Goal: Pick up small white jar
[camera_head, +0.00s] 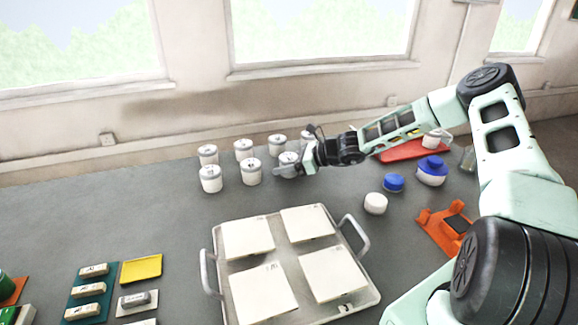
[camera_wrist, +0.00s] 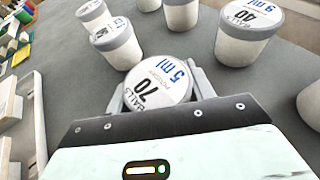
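A small white jar (camera_wrist: 158,82) with a white lid marked "70 BALLS", "5 ml" and "POWDER" is between the fingers of my gripper (camera_wrist: 162,90) in the wrist view. One finger is on each side of it, close to the lid's edge; I cannot tell whether they press on it. In the head view my gripper (camera_head: 289,170) reaches in from the right at the jar (camera_head: 288,158) in the front row. The jar's lower part is partly hidden by the gripper.
Several similar jars stand close by, including front-row jars (camera_head: 210,179) (camera_head: 251,172) and back-row jars (camera_head: 208,154) (camera_head: 243,149). A tray (camera_head: 214,262) with white tiles is in front. A white lidded container (camera_head: 375,203) and a blue-lidded one (camera_head: 432,171) stand to the right.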

